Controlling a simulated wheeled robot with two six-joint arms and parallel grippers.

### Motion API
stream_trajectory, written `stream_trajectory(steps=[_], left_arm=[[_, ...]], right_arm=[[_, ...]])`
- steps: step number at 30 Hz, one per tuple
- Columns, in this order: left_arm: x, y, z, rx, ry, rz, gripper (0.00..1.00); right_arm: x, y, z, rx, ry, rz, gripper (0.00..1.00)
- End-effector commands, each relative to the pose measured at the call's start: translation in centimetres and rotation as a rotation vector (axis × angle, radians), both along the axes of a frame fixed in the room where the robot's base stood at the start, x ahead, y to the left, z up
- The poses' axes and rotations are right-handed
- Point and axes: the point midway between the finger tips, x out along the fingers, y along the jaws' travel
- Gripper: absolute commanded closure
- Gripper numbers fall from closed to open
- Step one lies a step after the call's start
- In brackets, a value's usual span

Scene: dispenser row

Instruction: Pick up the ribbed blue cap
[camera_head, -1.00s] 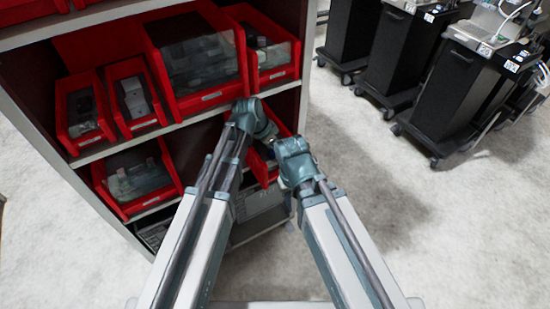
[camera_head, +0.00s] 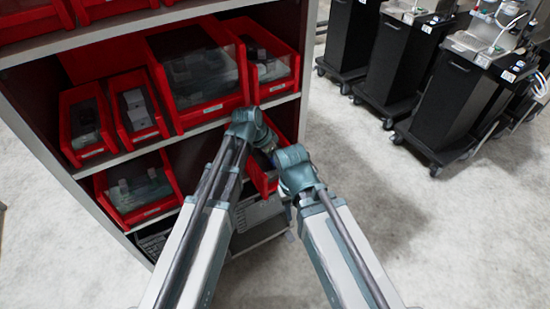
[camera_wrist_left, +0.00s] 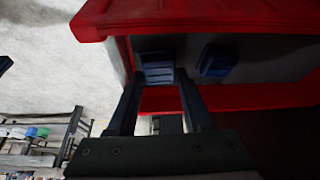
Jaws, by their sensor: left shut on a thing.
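In the left wrist view, a ribbed blue cap (camera_wrist_left: 157,70) is between the fingertips of my left gripper (camera_wrist_left: 155,77), which is shut on it. The cap is inside a red bin (camera_wrist_left: 220,18), near its wall. A second dark blue piece (camera_wrist_left: 217,60) lies in the same bin to the right, apart from the fingers. In the head view, the arms partly cover this bin (camera_head: 258,178) and hide the held cap. My right gripper (camera_head: 281,160) is beside the bin's right side; its fingers are too small and hidden to judge.
A shelf unit holds several other red bins, such as the large one with a clear front (camera_head: 205,85) and a lower-left one (camera_head: 140,190). Shelf boards lie close above the left wrist. Black carts (camera_head: 460,105) stand at the right. The pale floor (camera_head: 400,220) between is clear.

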Motion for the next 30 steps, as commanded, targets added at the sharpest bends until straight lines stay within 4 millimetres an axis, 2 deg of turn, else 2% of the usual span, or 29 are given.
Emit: stream_trajectory(steps=[1, 14, 16, 30], left_arm=[[0.0, 0.0, 1.1, 0.000, 0.000, 0.000, 1.00], [0.0, 0.0, 6.7, 0.000, 0.000, 0.000, 1.00], [-1.2, 1.5, 5.9, 0.000, 0.001, 0.004, 1.00], [-7.3, 10.9, 5.9, -0.001, 0.000, 0.005, 1.00]], right_arm=[[0.0, 0.0, 1.1, 0.000, 0.000, 0.000, 0.60], [0.0, 0.0, 6.7, 0.000, 0.000, 0.000, 0.60], [0.0, 0.0, 5.9, 0.000, 0.000, 0.000, 0.60], [0.0, 0.0, 5.9, 0.000, 0.000, 0.000, 0.60]])
